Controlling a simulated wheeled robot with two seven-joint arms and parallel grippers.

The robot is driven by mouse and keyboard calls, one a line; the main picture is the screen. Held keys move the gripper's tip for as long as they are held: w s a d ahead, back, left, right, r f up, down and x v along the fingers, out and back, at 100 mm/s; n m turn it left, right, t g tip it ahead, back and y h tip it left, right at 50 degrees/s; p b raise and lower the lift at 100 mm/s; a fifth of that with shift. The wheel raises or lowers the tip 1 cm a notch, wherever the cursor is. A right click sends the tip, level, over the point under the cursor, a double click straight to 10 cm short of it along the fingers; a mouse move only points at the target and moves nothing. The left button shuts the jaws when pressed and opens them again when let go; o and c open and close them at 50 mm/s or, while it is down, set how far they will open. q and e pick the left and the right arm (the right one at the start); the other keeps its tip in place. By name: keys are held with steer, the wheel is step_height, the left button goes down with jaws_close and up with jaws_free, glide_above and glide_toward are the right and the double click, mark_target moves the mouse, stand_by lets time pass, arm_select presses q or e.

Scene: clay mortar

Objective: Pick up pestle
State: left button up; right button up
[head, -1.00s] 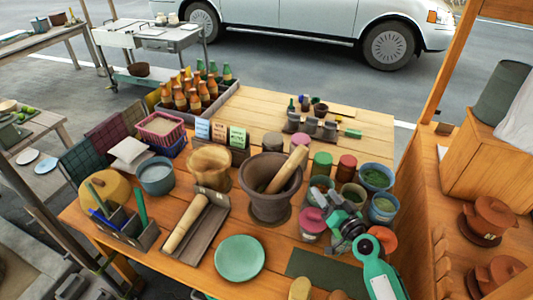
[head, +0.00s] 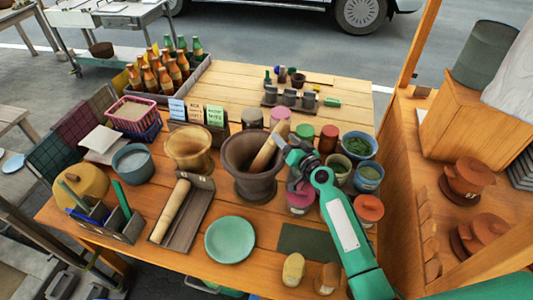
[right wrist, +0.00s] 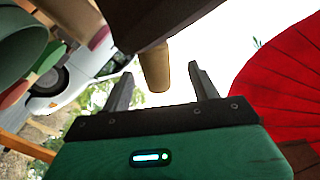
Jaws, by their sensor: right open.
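The wooden pestle (head: 264,146) leans in the dark clay mortar (head: 250,184), its upper end sticking out over the rim to the upper right. My right gripper (head: 285,150) is beside that upper end, over the mortar's right side. In the right wrist view my right gripper (right wrist: 160,78) is open, with the free end of the pestle (right wrist: 155,68) showing at the gap between its fingers. Whether a finger touches it I cannot tell. The mortar (right wrist: 150,20) is dark at the top of that view. My left gripper is out of view.
Lidded jars and bowls, among them a pink-lidded jar (head: 300,200) and a blue bowl (head: 360,145), crowd the right side. A wooden bowl (head: 190,148) stands left of the mortar. A green plate (head: 230,240) and a tray with a rolling pin (head: 175,208) lie in front.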

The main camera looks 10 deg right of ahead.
mark_target(284, 134)
steer(key=x, duration=0.3)
steer(key=shift+w+d+f, duration=0.1)
steer(key=shift+w, duration=0.85)
steer(key=shift+c, duration=0.7)
jaws_close()
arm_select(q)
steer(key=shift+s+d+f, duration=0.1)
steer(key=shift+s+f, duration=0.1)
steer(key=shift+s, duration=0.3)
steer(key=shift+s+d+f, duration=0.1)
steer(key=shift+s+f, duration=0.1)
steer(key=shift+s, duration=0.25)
